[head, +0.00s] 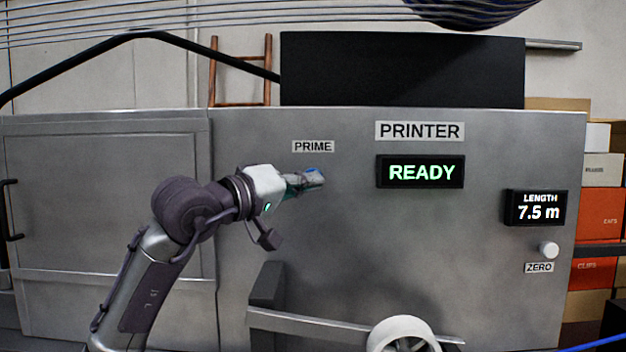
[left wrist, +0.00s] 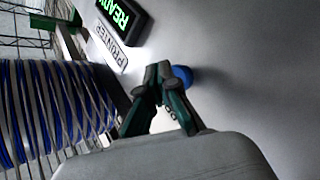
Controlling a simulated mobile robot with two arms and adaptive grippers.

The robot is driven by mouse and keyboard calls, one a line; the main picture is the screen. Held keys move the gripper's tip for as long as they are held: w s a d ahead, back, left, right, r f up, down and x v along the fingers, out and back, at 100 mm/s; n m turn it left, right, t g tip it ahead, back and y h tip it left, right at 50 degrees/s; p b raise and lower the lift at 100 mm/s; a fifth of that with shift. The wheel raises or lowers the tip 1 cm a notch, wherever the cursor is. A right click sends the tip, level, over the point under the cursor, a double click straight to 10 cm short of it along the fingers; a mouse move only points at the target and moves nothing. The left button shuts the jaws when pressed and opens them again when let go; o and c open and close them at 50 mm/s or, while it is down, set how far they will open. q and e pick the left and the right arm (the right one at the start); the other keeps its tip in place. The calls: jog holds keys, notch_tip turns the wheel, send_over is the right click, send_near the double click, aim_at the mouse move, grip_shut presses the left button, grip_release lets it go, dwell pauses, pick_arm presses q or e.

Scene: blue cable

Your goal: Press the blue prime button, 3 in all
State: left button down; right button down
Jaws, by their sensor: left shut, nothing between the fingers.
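The blue prime button (left wrist: 183,76) sits on the grey printer panel, under the PRIME label (head: 313,146). In the head view only a bit of its blue (head: 312,170) shows at my fingertips. My left gripper (head: 316,178) is shut and empty, its fingertips right at the button. In the left wrist view the shut fingertips (left wrist: 158,72) overlap the button's left edge. I cannot tell whether they touch it or how far it is pressed in. The display (head: 421,172) reads READY in green. My right gripper is not in view.
A white wheel (head: 403,334) stands low in front of the panel. Stacked boxes (head: 600,220) are at the right. A blue-wound cable bundle (left wrist: 50,110) shows in the left wrist view.

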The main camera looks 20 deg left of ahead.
pick_arm(q)
jog(key=s+b, duration=0.1)
jog(key=s, duration=0.1)
jog(key=s+d+b, duration=0.1)
jog(key=s, duration=0.1)
jog(key=shift+s+d, duration=0.2)
jog(key=shift+s, duration=0.2)
dwell(0.5)
